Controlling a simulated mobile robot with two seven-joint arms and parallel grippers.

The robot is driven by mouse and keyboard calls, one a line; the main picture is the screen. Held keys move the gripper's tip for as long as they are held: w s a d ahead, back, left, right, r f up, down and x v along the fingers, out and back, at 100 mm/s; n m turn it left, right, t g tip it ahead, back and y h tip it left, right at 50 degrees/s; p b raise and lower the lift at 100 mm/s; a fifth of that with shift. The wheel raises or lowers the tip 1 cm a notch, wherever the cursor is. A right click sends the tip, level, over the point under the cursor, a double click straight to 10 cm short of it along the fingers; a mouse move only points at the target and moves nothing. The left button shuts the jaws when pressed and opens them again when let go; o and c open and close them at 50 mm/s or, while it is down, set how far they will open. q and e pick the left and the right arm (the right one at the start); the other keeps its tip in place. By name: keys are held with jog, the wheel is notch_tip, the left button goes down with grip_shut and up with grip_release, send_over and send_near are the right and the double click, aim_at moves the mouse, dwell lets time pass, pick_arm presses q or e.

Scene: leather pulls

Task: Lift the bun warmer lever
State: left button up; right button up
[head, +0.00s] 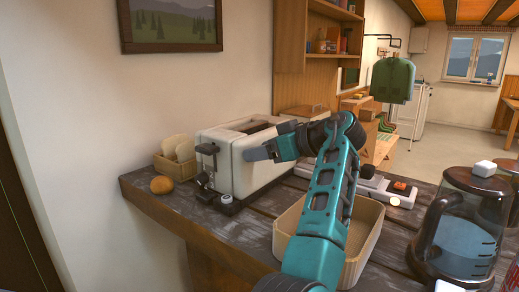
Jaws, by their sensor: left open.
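The bun warmer (235,160) is a cream, toaster-like box with a slot on top, standing on the dark wooden counter. Its left end carries a black lever (208,150) on an upright black track, with dark fittings below. A small white-and-dark knob (226,201) is low at its front corner. My left gripper (257,153) is open in front of the warmer's long side, right of the lever and apart from it. One blue-grey finger shows clearly; the other is hard to make out. The gripper and forearm hide part of the warmer's right side. My right gripper is out of view.
A bread basket (174,165) and a round bun (162,185) sit left of the warmer. A pale wooden tray (367,246) lies under my forearm. A glass coffee pot (459,235) stands at the right. The counter (184,217) is bare in front of the warmer's left end.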

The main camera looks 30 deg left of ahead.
pick_arm(q)
jog(key=shift+w+a+f, duration=0.1)
jog(key=shift+a+f, duration=0.2)
jog(key=shift+a, duration=0.35)
jog(key=shift+c, duration=0.4)
grip_shut()
